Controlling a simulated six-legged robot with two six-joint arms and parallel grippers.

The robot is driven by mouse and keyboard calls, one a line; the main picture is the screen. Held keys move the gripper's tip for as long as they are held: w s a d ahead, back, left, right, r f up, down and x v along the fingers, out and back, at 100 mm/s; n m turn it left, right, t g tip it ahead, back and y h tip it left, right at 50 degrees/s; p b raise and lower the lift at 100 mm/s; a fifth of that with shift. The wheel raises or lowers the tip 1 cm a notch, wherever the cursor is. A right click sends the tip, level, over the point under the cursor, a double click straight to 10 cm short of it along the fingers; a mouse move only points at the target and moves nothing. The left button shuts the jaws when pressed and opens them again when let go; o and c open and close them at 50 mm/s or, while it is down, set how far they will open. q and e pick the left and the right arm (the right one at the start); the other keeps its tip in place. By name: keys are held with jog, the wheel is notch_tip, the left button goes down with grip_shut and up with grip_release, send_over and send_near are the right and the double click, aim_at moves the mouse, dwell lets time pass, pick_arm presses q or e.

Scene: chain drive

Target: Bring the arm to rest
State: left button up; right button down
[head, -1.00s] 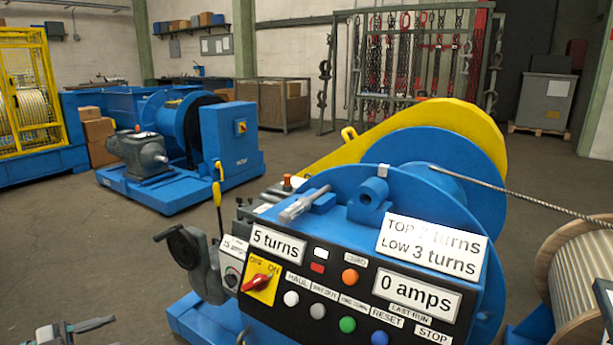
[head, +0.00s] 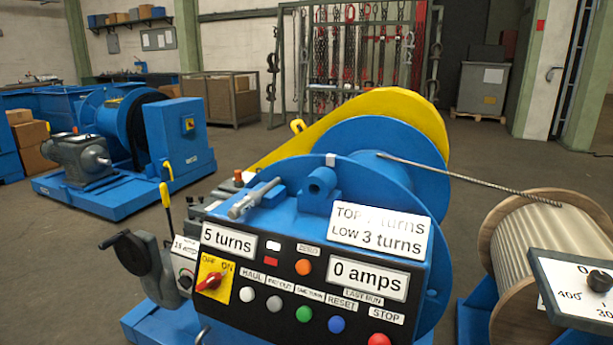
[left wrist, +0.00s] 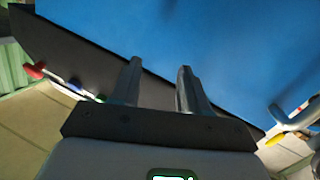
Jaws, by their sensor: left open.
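My left gripper (left wrist: 160,88) shows only in the left wrist view. Its two fingers stand apart with nothing between them. Beyond them is a large blue surface (left wrist: 225,50) with a dark panel edge (left wrist: 75,55) and red, blue and green buttons along it. I cannot tell the exact gap between fingertips and surface. My arms are not in the head view.
A blue winch has a control panel (head: 290,292) reading "5 turns" and "0 amps", with a crank handle (head: 125,243) at its left. A rope runs to a wooden reel (head: 550,245). A gauge box (head: 580,290) is at right. Open floor lies behind.

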pick_arm(q)
jog(key=s+d+f+n+g+y, duration=0.3)
jog(key=s+f+n+g+y, duration=0.25)
jog(key=s+f, duration=0.85)
jog(key=s+a+f+n+g, duration=0.1)
jog(key=s+f+g, duration=0.1)
jog(key=s+g, duration=0.35)
jog(key=s+a+f+n+g, duration=0.1)
jog(key=s+f+g, duration=0.1)
jog(key=s, duration=0.7)
notch_tip(320, 180, up, 26)
jog(key=p, duration=2.6)
jog(key=shift+w+r+m+y, duration=0.2)
jog(key=shift+m+y, duration=0.15)
jog(key=shift+y, duration=0.1)
